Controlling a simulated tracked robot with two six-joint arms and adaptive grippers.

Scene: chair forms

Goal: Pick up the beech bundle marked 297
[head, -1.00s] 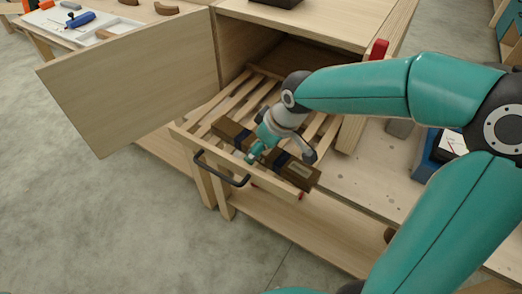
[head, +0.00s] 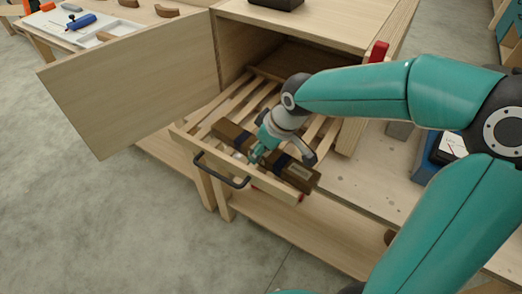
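A dark brown wooden bundle (head: 233,136) with dark blue bands lies across the front of a slatted pull-out rack (head: 190,143) at the cabinet. A pale label shows near its right end, too small to read, so I cannot confirm the number 297. My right gripper (head: 259,155) comes down from above at the bundle's middle, its fingers closed in around it. The gripper hides part of the bundle's middle and the far finger's contact. The bundle is still at the rack, and no clear gap shows beneath it. My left gripper is out of view.
The cabinet door (head: 135,85) stands open to the left. A black handle (head: 222,172) is on the rack's front rail. A blue bin (head: 430,160) stands on the bench to the right. A table with a white tray (head: 70,25) is at the back left. Floor at the left is clear.

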